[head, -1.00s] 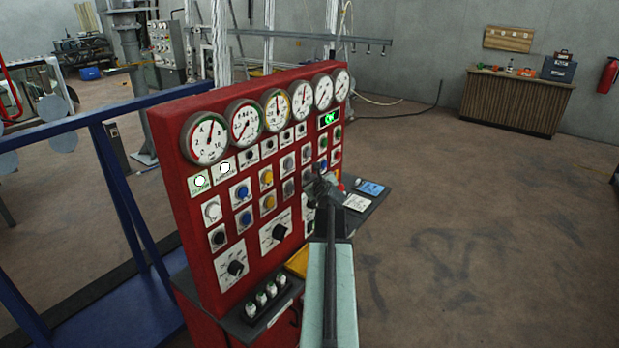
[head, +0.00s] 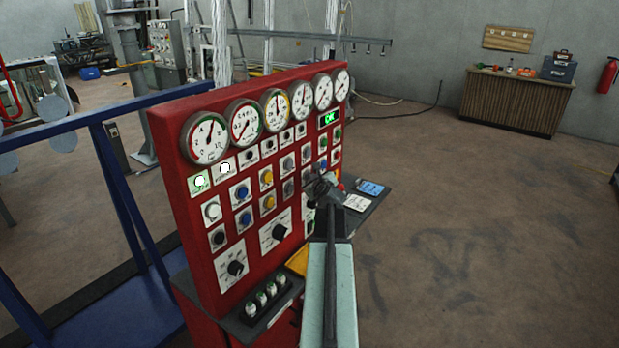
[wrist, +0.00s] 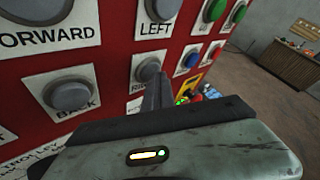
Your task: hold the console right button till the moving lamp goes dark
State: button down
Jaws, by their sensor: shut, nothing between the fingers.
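The red console (head: 185,215) stands left of my arm in the head view. In the wrist view its grey right button (wrist: 148,69) sits on a white plate whose label is partly hidden by my fingers. My gripper (wrist: 156,84) is shut and empty, with its tips at the lower edge of that button. I cannot tell whether they press it. In the head view my gripper (head: 323,186) is at the console's right part and hides the button. Two lamps at the panel's upper left glow white, a left one (head: 200,181) and a right one (head: 225,168); their labels are too small to read.
The left button (wrist: 160,8) is above the right button, and the back button (wrist: 67,95) is to its left. A blue button (wrist: 188,60) is to the right. A dark shelf (head: 375,200) juts from the console. The floor to the right is clear.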

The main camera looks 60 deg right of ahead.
jog(key=shift+s, duration=0.8)
jog(key=s, duration=0.5)
dwell(0.6)
